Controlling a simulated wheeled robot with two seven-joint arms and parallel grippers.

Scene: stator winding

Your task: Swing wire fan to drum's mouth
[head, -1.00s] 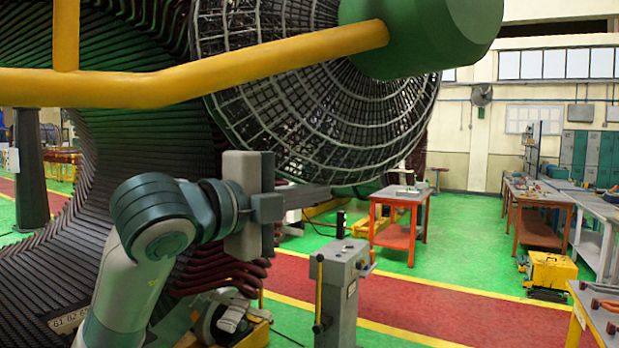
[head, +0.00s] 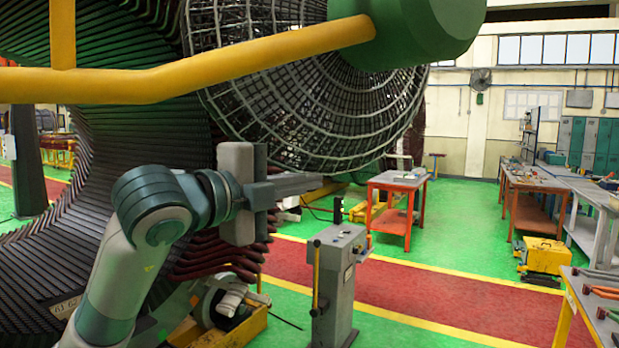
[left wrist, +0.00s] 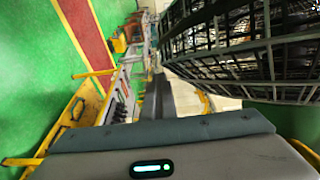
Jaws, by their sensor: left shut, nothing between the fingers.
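The drum (head: 300,90), a large cage of grey metal rods with its round mouth facing me, fills the upper middle of the head view. A green hub on a yellow bar covers part of it. Its bars also show in the left wrist view (left wrist: 250,50). A round wire-guarded fan (head: 480,79) hangs on the far wall, well apart from the drum; I cannot tell whether it is the task's fan. My left gripper (head: 312,182) is shut and empty, just below the drum's lower rim in the picture. It also shows in the left wrist view (left wrist: 158,98). My right gripper is out of view.
A yellow bar (head: 200,75) crosses in front of the drum. Dark curved stator bars (head: 60,250) fill the left. A grey control pedestal (head: 335,285) stands below my gripper. An orange table (head: 398,183) and workbenches (head: 540,185) stand right.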

